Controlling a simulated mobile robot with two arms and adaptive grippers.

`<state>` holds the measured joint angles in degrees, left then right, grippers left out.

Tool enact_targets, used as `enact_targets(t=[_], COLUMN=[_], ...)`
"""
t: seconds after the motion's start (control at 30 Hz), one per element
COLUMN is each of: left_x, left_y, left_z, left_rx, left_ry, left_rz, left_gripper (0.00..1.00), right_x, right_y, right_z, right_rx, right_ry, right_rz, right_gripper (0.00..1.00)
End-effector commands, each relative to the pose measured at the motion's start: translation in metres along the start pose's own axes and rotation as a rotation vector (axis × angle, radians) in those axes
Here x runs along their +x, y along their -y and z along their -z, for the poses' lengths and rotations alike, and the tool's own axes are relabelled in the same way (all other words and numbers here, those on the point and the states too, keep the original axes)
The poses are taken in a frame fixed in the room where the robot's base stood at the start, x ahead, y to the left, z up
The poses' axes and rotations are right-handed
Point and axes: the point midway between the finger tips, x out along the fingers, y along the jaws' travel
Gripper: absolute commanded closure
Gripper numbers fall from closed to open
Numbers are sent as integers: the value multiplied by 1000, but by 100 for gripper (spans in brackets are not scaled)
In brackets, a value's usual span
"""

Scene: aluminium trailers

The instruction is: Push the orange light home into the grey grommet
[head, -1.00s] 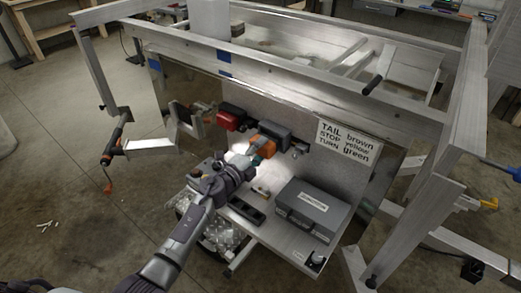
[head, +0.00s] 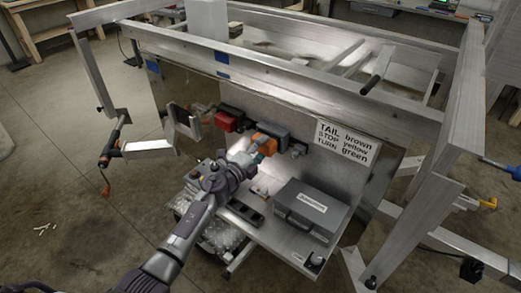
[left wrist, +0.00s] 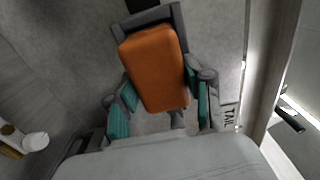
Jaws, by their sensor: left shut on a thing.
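The orange light (head: 265,143) is at the upright metal panel, with my left gripper (head: 250,152) on its near side. In the left wrist view the orange light (left wrist: 154,66) lies between the teal pads of my left gripper (left wrist: 163,112), which is shut on it. The grey grommet (left wrist: 150,14) shows as a dark rim around the light's far end and part of its sides. The light looks slightly tilted against the rim; its seating depth cannot be told. In the head view the grommet (head: 274,130) is a dark block behind the light. My right gripper is not in view.
A red light (head: 228,121) sits left on the panel. Below stand a grey case (head: 312,209) and a dark handheld device (head: 245,213) on a metal shelf. Aluminium trailer rails (head: 300,75) run above.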

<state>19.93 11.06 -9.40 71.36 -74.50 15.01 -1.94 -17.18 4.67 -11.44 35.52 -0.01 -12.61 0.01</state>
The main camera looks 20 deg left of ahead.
Motion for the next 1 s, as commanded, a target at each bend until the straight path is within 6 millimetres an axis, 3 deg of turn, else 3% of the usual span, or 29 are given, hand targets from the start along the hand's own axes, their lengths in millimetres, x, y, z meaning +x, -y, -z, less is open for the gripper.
enact_targets(t=[0.8,0.83,1.0], left_x=[21,21,20], left_y=[1,1,0], left_z=[0,0,0], left_rx=[0,0,0], left_ry=[0,0,0], left_rz=[2,1,1], left_gripper=[88,45,19], right_x=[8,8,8], right_y=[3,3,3], right_z=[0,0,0], right_rx=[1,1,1], right_ry=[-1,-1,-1], right_rz=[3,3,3], right_gripper=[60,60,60])
